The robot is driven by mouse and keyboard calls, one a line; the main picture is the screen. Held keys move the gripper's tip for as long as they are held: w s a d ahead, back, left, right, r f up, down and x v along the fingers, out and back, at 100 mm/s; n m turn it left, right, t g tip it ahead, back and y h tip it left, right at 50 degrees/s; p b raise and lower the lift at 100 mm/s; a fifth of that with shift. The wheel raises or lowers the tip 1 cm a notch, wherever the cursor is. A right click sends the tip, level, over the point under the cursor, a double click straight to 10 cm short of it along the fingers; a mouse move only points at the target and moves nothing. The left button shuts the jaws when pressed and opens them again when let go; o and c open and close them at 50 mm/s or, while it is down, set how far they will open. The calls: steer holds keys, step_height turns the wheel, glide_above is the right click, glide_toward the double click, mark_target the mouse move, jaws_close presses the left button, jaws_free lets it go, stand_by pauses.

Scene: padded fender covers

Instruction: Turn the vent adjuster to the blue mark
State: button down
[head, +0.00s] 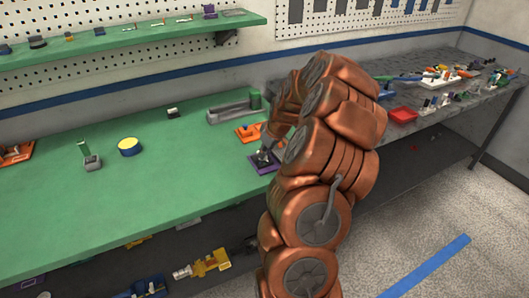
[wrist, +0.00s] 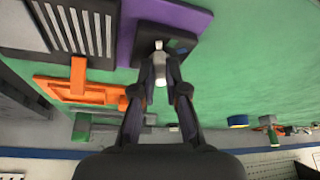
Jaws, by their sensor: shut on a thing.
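The vent adjuster has a purple base (wrist: 186,14), which also shows beside my arm in the head view (head: 256,170). On the base is a dark plate (wrist: 186,34) with a small pale knob (wrist: 160,78) standing out from it. My gripper (wrist: 161,72) is shut on the knob, one finger on each side. A small blue mark (wrist: 182,50) is on the dark plate, just right of the knob in the wrist view. The fingertips hide part of the knob, so its exact pointing direction is unclear. In the head view my arm hides much of this area.
A slatted grey panel (wrist: 75,27) is left of the base in the wrist view. Orange parts (head: 247,132) lie close behind it on the green bench (head: 180,185). A yellow-topped blue round piece (head: 129,147) stands further left, with bare bench between.

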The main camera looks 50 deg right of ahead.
steer(key=shift+f+b, duration=0.15)
steer(key=shift+b, duration=0.3)
steer(key=m+b, duration=0.2)
steer(key=shift+a+f+h+b, duration=0.1)
steer(key=shift+f+h+b, duration=0.1)
steer(key=shift+h+b, duration=0.2)
steer(key=m+h+b, duration=0.1)
steer(key=m+b, duration=0.2)
steer(key=b, duration=0.1)
steer(key=shift+a+g+b, duration=0.15)
steer(key=shift+g+b, duration=0.15)
steer(key=m+b, duration=0.1)
steer(key=m, duration=0.1)
steer(key=m+h+b, duration=0.1)
steer(key=m+b, duration=0.1)
steer(key=shift+w+a+r+g, duration=0.15)
steer(key=shift+w+g, duration=0.05)
steer(key=shift+g, duration=0.1)
steer(key=shift+w+a+r+m+g+h+b, duration=0.1)
steer(key=shift+m+g+h+b, duration=0.25)
steer(key=shift+m+b, duration=0.5)
steer(key=shift+w+r+m+g+h+b, duration=0.1)
steer(key=shift+m+g+h+b, duration=0.35)
steer(key=shift+m, duration=0.6)
steer(key=c, duration=1.2)
jaws_free()
